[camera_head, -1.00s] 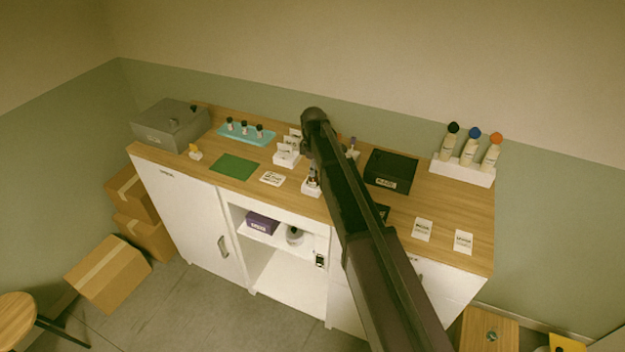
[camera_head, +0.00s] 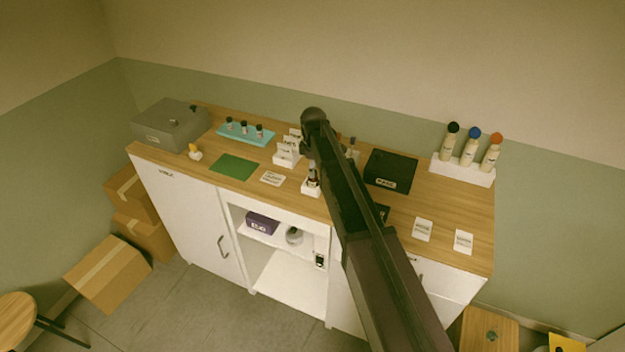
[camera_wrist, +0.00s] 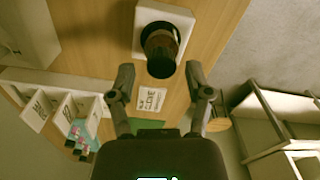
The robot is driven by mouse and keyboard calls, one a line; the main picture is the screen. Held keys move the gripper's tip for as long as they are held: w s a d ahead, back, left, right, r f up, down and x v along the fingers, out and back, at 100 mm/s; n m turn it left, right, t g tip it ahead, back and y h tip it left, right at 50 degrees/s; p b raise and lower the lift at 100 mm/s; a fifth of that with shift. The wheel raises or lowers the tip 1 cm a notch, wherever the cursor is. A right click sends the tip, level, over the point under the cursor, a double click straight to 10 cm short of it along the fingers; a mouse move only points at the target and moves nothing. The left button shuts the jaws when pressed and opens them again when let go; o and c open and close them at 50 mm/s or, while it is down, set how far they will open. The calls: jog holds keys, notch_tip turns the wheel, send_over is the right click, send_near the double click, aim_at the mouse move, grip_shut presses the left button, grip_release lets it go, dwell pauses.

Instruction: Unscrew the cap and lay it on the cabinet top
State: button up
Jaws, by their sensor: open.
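A dark bottle (camera_wrist: 160,37) stands in a white square holder (camera_wrist: 184,17) on the wooden cabinet top (camera_wrist: 95,45). Its dark round cap (camera_wrist: 160,68) faces the wrist camera. My gripper (camera_wrist: 160,74) is open, with one fingertip on each side of the cap in the picture; I see no contact. In the head view the bottle in its holder (camera_head: 307,190) is near the front edge of the cabinet top (camera_head: 340,207), just below the end of my arm. My fingers are hard to make out there.
A white label card (camera_head: 272,179) and a green mat (camera_head: 234,167) lie left of the holder. A black box (camera_head: 391,170) and a white rack (camera_head: 462,172) with three bottles stand at the right. A teal tray (camera_head: 234,135) and grey box (camera_head: 170,126) are at the left.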

jog(key=m, duration=0.4)
jog(key=shift+m, duration=0.4)
jog(key=m, duration=0.8)
jog(key=shift+m, duration=0.4)
jog(key=m, duration=0.4)
jog(key=shift+m, duration=0.3)
grip_shut()
jog(key=shift+s, duration=0.1)
